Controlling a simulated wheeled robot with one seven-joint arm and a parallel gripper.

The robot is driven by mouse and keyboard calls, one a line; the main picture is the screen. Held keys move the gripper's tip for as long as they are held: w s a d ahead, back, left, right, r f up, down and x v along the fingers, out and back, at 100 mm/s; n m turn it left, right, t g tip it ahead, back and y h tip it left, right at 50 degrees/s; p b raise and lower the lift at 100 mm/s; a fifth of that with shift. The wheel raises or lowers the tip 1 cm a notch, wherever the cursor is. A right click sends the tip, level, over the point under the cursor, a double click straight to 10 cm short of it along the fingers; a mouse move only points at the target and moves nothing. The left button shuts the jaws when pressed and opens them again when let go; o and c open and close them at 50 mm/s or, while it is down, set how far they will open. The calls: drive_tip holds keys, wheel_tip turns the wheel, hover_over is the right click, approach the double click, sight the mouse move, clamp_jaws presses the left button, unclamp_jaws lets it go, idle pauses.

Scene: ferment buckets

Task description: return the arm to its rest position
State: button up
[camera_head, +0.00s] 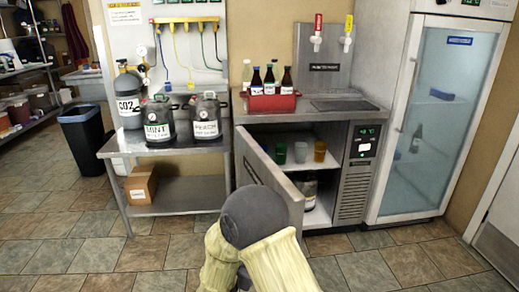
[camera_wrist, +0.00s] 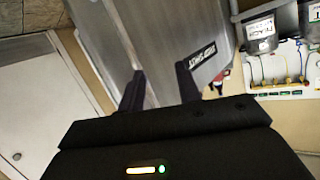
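My arm shows at the bottom centre of the head view, with pale yellow sleeves and a dark grey rounded joint, in front of the open cabinet. My gripper is not seen in the head view. In the wrist view my gripper (camera_wrist: 160,88) has its two black fingers apart, with nothing visibly held between them. The grey metal of the drink station shows behind the fingers, with a black label (camera_wrist: 202,62) beside the right finger. The wrist picture is turned roughly upside down.
The hinged cabinet door (camera_head: 268,182) stands open close to my arm. Cups show inside the cabinet. A red caddy (camera_head: 270,103) of bottles sits on the counter. Kegs (camera_head: 206,118) stand on a steel table at left. A glass-door fridge (camera_head: 428,120) is at right. Foreground floor is clear.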

drive_tip(key=s+d+r+n+g+y, duration=0.2)
drive_tip(key=d+r+n+g+y, duration=0.2)
drive_tip(key=d+y, duration=0.25)
drive_tip(key=s+d+r+n+g+h, duration=0.1)
drive_tip(key=s+d+g, duration=0.4)
drive_tip(key=s, duration=0.4)
drive_tip(key=s+d+r+n+g+h, duration=0.1)
drive_tip(key=s+d+g, duration=0.1)
drive_tip(key=s+d, duration=0.65)
wheel_tip(320, 180, up, 33)
drive_tip(key=p, duration=3.4)
drive_tip(key=shift+s+a+r, duration=0.2)
drive_tip(key=shift+s, duration=0.05)
drive_tip(key=shift+y, duration=0.25)
idle(0.3)
